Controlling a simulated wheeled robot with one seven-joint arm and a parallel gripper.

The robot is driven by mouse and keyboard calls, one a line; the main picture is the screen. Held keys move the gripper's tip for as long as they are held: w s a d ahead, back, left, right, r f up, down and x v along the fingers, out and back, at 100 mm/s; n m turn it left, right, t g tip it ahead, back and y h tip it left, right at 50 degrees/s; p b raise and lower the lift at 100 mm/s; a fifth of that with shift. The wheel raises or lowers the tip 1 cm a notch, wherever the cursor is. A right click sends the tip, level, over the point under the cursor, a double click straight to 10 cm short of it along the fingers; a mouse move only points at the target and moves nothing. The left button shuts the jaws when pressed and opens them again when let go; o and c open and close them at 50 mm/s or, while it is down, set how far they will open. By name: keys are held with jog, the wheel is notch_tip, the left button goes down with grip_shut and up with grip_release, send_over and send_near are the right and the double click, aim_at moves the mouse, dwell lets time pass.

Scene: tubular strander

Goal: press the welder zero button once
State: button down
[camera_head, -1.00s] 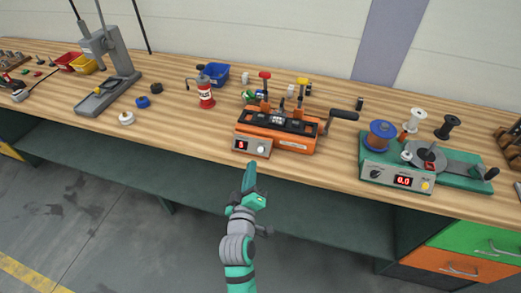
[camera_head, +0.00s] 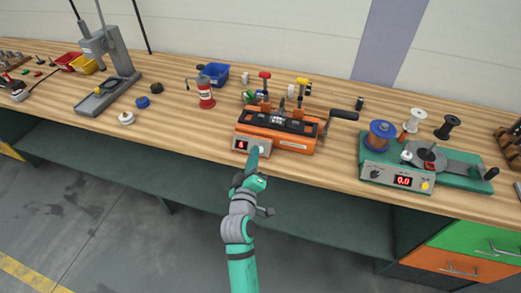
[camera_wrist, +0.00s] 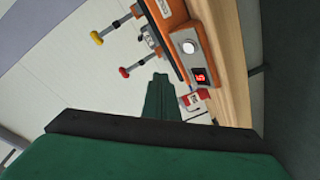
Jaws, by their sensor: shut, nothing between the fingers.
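The orange welder (camera_head: 275,133) stands at the front of the bench with a small grey control panel (camera_head: 236,149). The panel has a red-digit display (camera_head: 241,145). In the wrist view, a round white button (camera_wrist: 189,47) sits next to the display (camera_wrist: 201,76). My green gripper (camera_head: 254,154) is shut and empty, its tip in front of the panel's right part. It hides most of the button in the head view. In the wrist view the fingers (camera_wrist: 160,80) point beside the panel; I cannot tell whether they touch it.
To the right stands a green winding device (camera_head: 440,178) with a blue spool (camera_head: 380,135) and a display.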

jog(key=shift+w+d+f, duration=0.25)
jog(key=shift+w+f, duration=0.4)
jog(key=shift+f, duration=0.05)
jog(key=shift+w+d+f, duration=0.2)
jog(key=shift+w+f, duration=0.5)
jog(key=shift+w+d+f, duration=0.25)
jog(key=shift+w+f, duration=0.4)
jog(key=shift+f, duration=0.05)
jog(key=shift+w+f, duration=0.1)
dwell(0.5)
jog(key=shift+w+f, duration=0.2)
jog(key=shift+w+d+f, duration=0.15)
jog(key=shift+w+f, duration=0.1)
dwell(0.9)
jog(key=shift+s, duration=0.1)
dwell(0.3)
jog(key=shift+s+r, duration=0.45)
jog(key=shift+r, duration=0.1)
jog(key=shift+s+a, duration=0.1)
jog(key=shift+a, duration=0.1)
jog(key=shift+s+a+r, duration=0.3)
jog(key=shift+s+r, duration=0.5)
jog(key=shift+r, duration=0.1)
jog(key=shift+s+a+r, duration=0.25)
jog(key=shift+s+r, duration=0.55)
jog(key=shift+r, duration=0.05)
jog(key=shift+f, duration=0.1)
